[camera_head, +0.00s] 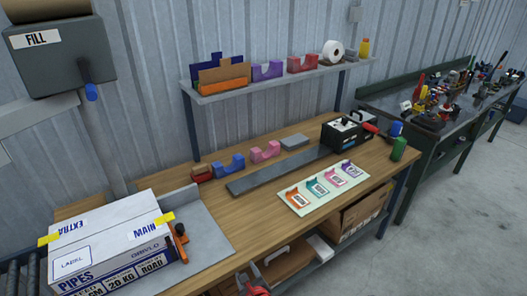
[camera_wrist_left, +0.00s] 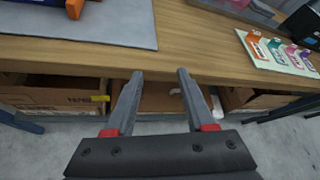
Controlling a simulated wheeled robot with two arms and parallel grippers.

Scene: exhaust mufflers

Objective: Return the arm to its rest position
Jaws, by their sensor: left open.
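My left gripper (camera_head: 254,280) shows only partly at the bottom edge of the head view, in front of the workbench. In the left wrist view my left gripper (camera_wrist_left: 160,76) has its two grey fingers wide apart, with red parts at their bases. Nothing is between the fingers. They point at the front edge of the wooden workbench (camera_wrist_left: 200,52), with the lower shelf boxes behind them. My right gripper is in neither view.
A white carton (camera_head: 105,245) with an orange-handled tape tool (camera_head: 178,240) sits on the bench's left. A card with coloured pictures (camera_head: 298,202) lies at the right. Cardboard boxes (camera_head: 350,222) fill the lower shelf. Open floor (camera_head: 450,220) lies to the right.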

